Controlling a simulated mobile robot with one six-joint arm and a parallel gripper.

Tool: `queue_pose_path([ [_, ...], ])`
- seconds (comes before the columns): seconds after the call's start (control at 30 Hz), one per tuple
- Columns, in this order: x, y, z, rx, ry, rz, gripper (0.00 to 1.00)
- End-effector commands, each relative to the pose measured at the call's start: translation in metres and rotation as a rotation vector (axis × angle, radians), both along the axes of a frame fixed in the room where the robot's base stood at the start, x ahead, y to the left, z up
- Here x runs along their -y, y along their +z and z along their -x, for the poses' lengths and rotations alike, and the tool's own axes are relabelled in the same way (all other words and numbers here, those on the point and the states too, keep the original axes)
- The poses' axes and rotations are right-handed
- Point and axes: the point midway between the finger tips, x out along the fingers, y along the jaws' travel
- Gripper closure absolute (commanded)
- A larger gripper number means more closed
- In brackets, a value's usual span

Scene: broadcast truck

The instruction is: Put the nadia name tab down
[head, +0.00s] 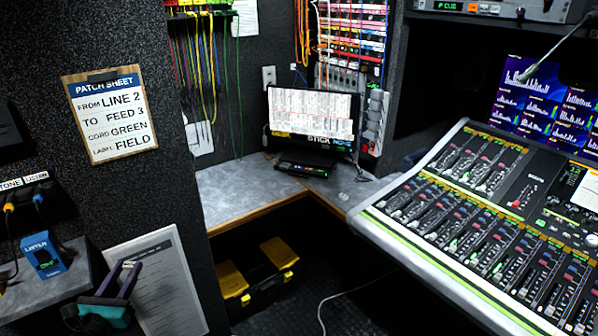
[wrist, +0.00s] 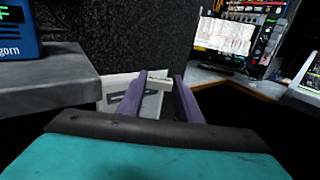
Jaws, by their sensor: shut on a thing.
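My gripper (head: 126,268) is at the lower left of the head view, just right of the grey ledge, with its purple fingers pointing up and away. In the wrist view, my gripper (wrist: 160,84) is shut on a small pale piece (wrist: 159,82) between its fingertips. This piece appears to be the nadia name tab, but its lettering cannot be read. It is held in the air, with a leaning printed sheet behind it. In the head view the tab is too small to make out clearly.
The grey ledge (head: 32,296) holds a blue box (head: 43,256) marked LISTEN. A printed sheet (head: 160,285) stands beside it. A grey corner desk (head: 240,192) has a monitor (head: 312,118) and some bare surface. A mixing console (head: 490,215) fills the right.

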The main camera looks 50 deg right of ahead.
Motion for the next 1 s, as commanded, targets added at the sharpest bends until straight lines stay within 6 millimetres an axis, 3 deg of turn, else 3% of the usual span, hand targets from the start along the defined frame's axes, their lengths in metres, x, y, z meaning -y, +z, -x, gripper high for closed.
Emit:
queue_pose_path([
  [0.47,0.018,-0.004,-0.001,0.000,-0.025,0.000,0.89],
  [0.83,0.035,-0.040,-0.005,-0.002,-0.047,-0.002,0.89],
  [1.0,0.065,-0.054,-0.012,-0.004,-0.086,-0.005,0.89],
])
